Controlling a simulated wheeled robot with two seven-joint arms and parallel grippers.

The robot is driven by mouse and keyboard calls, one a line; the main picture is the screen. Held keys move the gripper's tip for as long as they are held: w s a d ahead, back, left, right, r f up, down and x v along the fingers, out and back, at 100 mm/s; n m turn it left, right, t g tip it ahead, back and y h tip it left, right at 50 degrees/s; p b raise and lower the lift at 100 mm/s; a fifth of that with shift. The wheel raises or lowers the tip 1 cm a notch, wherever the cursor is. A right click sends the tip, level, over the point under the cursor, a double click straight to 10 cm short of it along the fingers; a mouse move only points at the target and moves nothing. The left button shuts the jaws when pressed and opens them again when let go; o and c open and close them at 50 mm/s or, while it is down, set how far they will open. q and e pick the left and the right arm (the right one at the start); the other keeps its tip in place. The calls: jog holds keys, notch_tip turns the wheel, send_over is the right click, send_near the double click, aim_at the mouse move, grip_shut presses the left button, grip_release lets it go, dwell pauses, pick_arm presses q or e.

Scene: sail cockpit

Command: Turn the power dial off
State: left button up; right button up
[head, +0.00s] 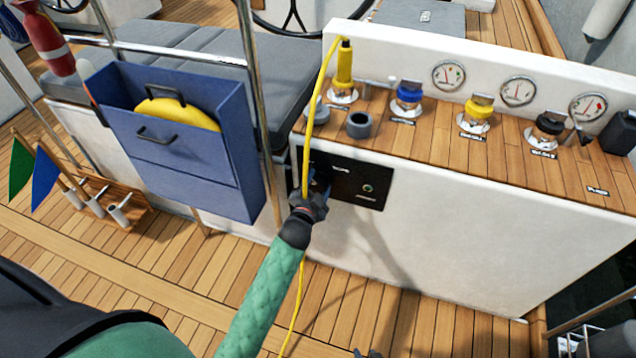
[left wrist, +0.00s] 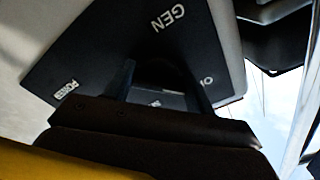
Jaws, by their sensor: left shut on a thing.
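A black control panel (head: 345,183) is set in the white cockpit wall. My left gripper (head: 318,188) is at the panel's left part, its fingers pointing into it. It is shut on the power dial, which it mostly hides in the head view. In the left wrist view, the two dark fingers (left wrist: 162,82) stand either side of a dark rounded form, too dim to show the dial's pointer. The panel there (left wrist: 130,40) carries the words GEN and POWER and partly hidden labels. A dark tip of my right gripper (head: 366,353) just shows at the bottom edge; its jaws are unclear.
A yellow cable (head: 308,140) hangs down past the panel's left side, close to my left gripper. A blue bin (head: 190,150) with a yellow thing inside is to the left. Coloured sockets (head: 478,112) and gauges line the wooden shelf above. The floor right of my arm is clear.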

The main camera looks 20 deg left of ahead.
pick_arm(q)
jog(key=shift+f, duration=0.1)
pick_arm(e)
jog(key=shift+s+f, duration=0.1)
jog(key=shift+s, duration=0.05)
pick_arm(q)
jog(key=o, duration=0.8)
jog(key=shift+o, duration=0.9)
pick_arm(e)
jog(key=shift+s, duration=0.3)
